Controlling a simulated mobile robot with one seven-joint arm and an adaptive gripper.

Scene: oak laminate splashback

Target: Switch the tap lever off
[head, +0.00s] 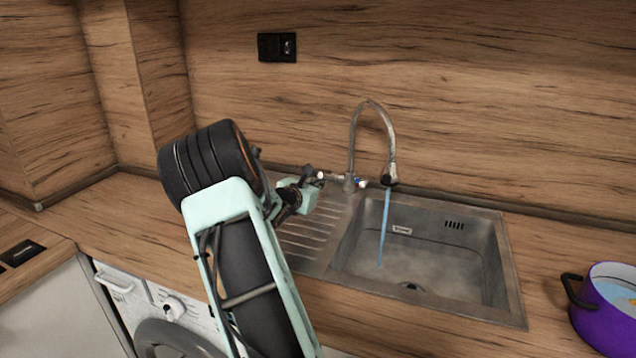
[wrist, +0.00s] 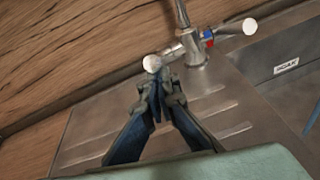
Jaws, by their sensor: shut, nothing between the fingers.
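The tap (head: 371,106) has a tall curved metal spout behind the sink. A blue stream of water (head: 385,222) runs from it into the basin. In the wrist view the tap body (wrist: 195,48) carries a lever on each side with a pale round end. The left lever end (wrist: 152,64) is just beyond my fingertips; whether they touch it I cannot tell. The right lever end (wrist: 250,26) is farther off, beside a red and blue mark. My gripper (wrist: 158,100) is shut and empty. In the head view my gripper (head: 312,175) is at the tap's left side.
The metal sink (head: 515,290) has a ridged drainboard on the left, below my gripper. A purple pot (head: 606,315) stands on the counter at the right. A wooden splashback (head: 480,100) rises close behind the tap. A washing machine (head: 165,315) is below the counter.

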